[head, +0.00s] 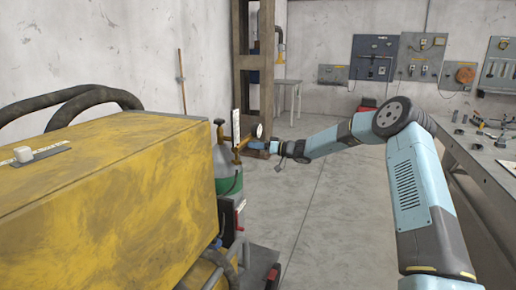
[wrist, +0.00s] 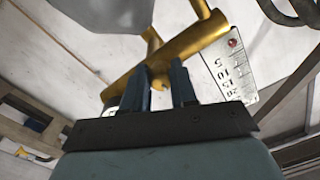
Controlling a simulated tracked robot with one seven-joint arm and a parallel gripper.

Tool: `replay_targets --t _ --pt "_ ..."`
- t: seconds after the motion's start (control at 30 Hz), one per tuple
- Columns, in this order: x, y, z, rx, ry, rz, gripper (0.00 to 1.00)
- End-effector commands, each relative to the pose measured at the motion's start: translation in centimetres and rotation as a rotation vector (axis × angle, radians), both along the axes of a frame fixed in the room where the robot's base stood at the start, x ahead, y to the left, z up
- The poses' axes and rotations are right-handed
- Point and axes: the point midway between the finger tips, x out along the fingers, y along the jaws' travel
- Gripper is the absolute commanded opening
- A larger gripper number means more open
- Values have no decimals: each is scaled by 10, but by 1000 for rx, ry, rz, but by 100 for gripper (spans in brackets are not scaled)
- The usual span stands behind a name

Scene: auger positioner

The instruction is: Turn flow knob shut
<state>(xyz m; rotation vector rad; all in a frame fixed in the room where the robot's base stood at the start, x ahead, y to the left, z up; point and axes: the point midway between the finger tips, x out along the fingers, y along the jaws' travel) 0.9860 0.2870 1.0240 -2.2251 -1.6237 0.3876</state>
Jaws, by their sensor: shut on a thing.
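My gripper (wrist: 160,80) is shut with its two dark fingers on either side of a small brass piece, which looks like the flow knob (wrist: 158,85); the fingers hide most of it. The knob sits below a brass regulator body (wrist: 185,42). In the head view my gripper (head: 264,146) reaches in from the right at the brass regulator (head: 241,145) on top of a grey and green gas cylinder (head: 228,168). A white flow scale (head: 236,128) stands upright there. The knob's turn angle cannot be read.
A yellow machine (head: 110,200) fills the left side, close to the cylinder. A workbench (head: 480,165) with small parts is at the right. A round gauge (head: 257,130) sits beside the regulator. A white plate with numbers (wrist: 229,68) is right of my fingers. The middle floor is clear.

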Motion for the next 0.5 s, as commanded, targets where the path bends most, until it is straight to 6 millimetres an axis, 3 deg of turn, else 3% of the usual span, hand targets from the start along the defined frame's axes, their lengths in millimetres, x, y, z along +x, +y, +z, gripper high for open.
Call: replay_targets --t 0.2,0.23,0.5 --pt "0 1 3 3 -3 1 0" --pt "0 1 3 3 -3 1 29" --pt "0 0 2 2 -1 0 53"
